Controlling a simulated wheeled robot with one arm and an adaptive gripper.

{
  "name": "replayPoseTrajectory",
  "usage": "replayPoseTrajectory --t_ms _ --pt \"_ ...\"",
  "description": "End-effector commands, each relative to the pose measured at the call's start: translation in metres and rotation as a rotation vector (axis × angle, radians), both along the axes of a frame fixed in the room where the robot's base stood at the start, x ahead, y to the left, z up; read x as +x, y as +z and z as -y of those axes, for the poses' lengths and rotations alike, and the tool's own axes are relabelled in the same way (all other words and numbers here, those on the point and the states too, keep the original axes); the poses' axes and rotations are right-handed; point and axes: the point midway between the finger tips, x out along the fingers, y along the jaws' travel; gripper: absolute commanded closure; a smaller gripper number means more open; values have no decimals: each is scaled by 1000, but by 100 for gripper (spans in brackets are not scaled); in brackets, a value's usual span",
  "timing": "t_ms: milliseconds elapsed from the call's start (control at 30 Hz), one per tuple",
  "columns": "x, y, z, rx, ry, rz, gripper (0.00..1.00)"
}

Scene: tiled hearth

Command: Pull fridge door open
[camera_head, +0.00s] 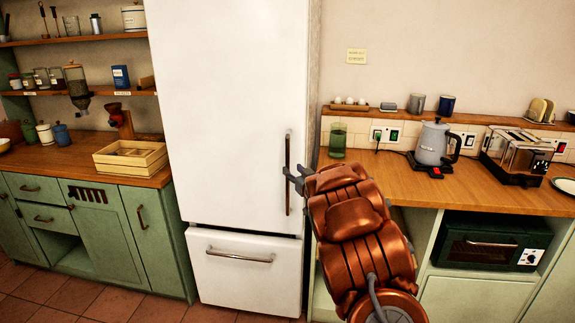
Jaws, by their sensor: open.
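The white fridge (225,110) stands upright in the middle, with its tall upper door shut flush above a lower drawer. The door's dark vertical handle (288,172) is near the door's right edge. My gripper (287,178) is open at the lower half of this handle, its fingers pointing left. The fingers overlap the handle in the picture; I cannot tell whether they touch it or straddle it. My copper-coloured arm hides part of the counter edge and the space just right of the fridge.
The lower drawer has a horizontal handle (239,255). A wooden counter (420,190) on the right bears a kettle (434,143), a toaster (516,152) and a green glass (337,140). A wooden crate (131,158) stands on the left counter. Tiled floor (120,305) shows at lower left.

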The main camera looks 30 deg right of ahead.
Motion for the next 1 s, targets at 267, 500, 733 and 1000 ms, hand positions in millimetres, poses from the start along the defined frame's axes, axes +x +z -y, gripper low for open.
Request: replayPoseTrajectory --t_ms 267,500,733,1000 --pt "31 2 4 0 1 3 57" --pt "50 2 7 -1 -1 2 57" --pt "55 2 7 -1 0 3 57" --pt "55 2 7 -1 0 2 70"
